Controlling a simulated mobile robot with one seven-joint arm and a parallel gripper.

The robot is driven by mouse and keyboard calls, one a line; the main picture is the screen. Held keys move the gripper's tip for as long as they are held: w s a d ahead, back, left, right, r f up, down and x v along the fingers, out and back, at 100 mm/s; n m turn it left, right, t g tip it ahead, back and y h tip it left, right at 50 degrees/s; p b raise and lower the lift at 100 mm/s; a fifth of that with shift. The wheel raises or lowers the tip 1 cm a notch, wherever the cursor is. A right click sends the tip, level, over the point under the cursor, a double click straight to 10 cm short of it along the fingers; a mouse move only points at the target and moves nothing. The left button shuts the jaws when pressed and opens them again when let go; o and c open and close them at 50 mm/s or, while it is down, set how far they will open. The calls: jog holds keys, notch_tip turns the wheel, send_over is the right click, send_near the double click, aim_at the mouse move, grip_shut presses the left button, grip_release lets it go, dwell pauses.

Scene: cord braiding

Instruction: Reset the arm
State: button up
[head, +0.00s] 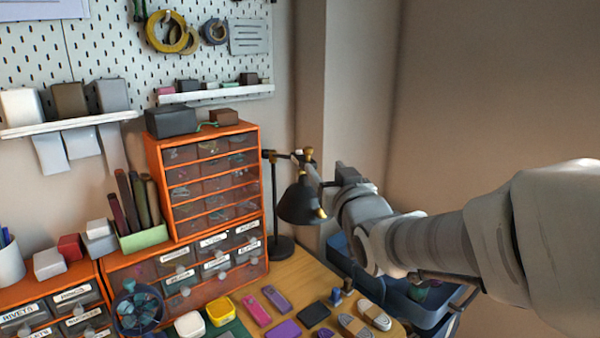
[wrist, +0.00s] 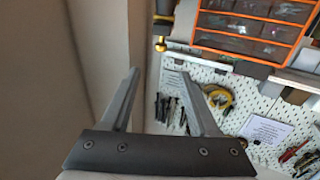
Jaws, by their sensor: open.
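My arm reaches in from the right edge of the head view, with my gripper (head: 338,181) at its far end beside the black desk lamp (head: 301,203). In that view the lamp and the gripper overlap; I cannot tell whether they touch. In the wrist view my gripper (wrist: 161,73) shows two grey fingers apart with nothing between them. Past the fingers are the wall and the white pegboard (wrist: 240,107), which appears upside down there.
An orange drawer cabinet (head: 204,128) stands left of the lamp. Below the arm, a blue bin (head: 344,262) sits by the wooden table (head: 296,275), which holds several small coloured items. A shelf (head: 217,94) juts from the pegboard. The wall at right is bare.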

jog(key=shift+s, duration=0.3)
jog(key=shift+d, duration=0.15)
jog(key=s+d+f+g+h+p, duration=0.1)
jog(key=s+g, duration=0.3)
jog(key=s, duration=0.4)
jog(key=s+d+f+m+g+h+p, duration=0.1)
jog(key=s+d+f+g+p, duration=0.1)
jog(key=s, duration=0.7)
jog(key=s+d+f+m+g+h+p, duration=0.1)
jog(key=s+d+g+p, duration=0.2)
jog(key=s+g, duration=0.3)
jog(key=s+p, duration=0.1)
jog(key=s, duration=0.2)
jog(key=shift+f, duration=0.4)
